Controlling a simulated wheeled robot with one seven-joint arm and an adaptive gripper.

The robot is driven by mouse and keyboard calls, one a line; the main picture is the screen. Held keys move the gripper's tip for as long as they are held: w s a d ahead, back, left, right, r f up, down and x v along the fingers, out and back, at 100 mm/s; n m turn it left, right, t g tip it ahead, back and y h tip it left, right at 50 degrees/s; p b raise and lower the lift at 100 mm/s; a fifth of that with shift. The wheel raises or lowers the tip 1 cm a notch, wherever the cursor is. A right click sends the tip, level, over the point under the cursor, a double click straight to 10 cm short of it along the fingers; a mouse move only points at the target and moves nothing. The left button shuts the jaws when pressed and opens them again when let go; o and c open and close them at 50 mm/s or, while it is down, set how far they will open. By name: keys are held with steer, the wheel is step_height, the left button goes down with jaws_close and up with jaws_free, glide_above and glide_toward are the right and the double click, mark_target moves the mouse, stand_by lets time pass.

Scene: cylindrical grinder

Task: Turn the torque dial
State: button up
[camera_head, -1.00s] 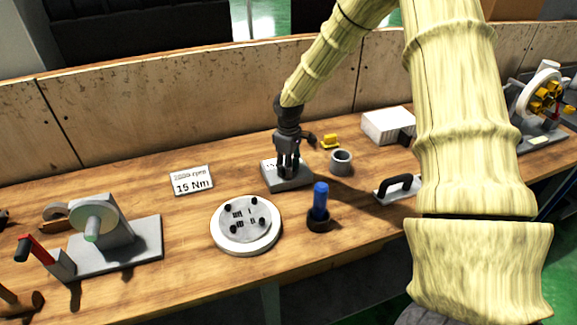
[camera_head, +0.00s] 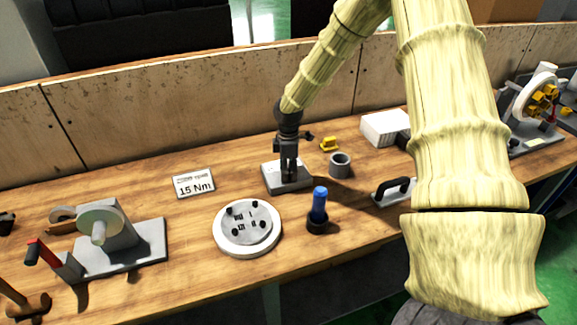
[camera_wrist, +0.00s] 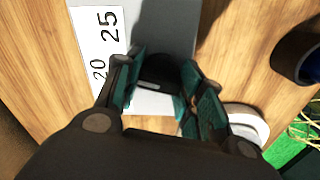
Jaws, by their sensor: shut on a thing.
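The torque dial sits on a grey block (camera_head: 270,187) on the workbench. In the wrist view the dial's black knob (camera_wrist: 158,72) is between the two fingers, beside a white scale (camera_wrist: 97,38) that reads 20 and 25. My gripper (camera_head: 289,178) points down over the block, and it fills the lower part of the wrist view (camera_wrist: 162,88). It is shut on the knob. A card (camera_head: 194,184) reading 15 Nm lies on the bench to the left of the block.
A round grey-white fixture (camera_head: 247,249) and a blue-handled tool in a dark holder (camera_head: 319,207) stand in front. A grey ring (camera_head: 340,165) is close on the right. A black-handled plate (camera_head: 392,191) and white box (camera_head: 384,127) lie further right. A crank device (camera_head: 110,236) stands left.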

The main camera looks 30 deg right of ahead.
steer(key=n+p, duration=0.1)
steer(key=n, duration=0.2)
steer(key=n+p, duration=0.1)
steer(key=n, duration=0.2)
steer(key=shift+w+r+n+p, duration=0.1)
steer(key=shift+r+n+p, duration=0.1)
steer(key=shift+n+p, duration=0.15)
steer(key=n+p, duration=0.2)
steer(key=n, duration=0.3)
steer(key=shift+f, duration=0.1)
steer(key=shift+n, duration=0.25)
steer(key=o, duration=1)
step_height(320, 180, up, 12)
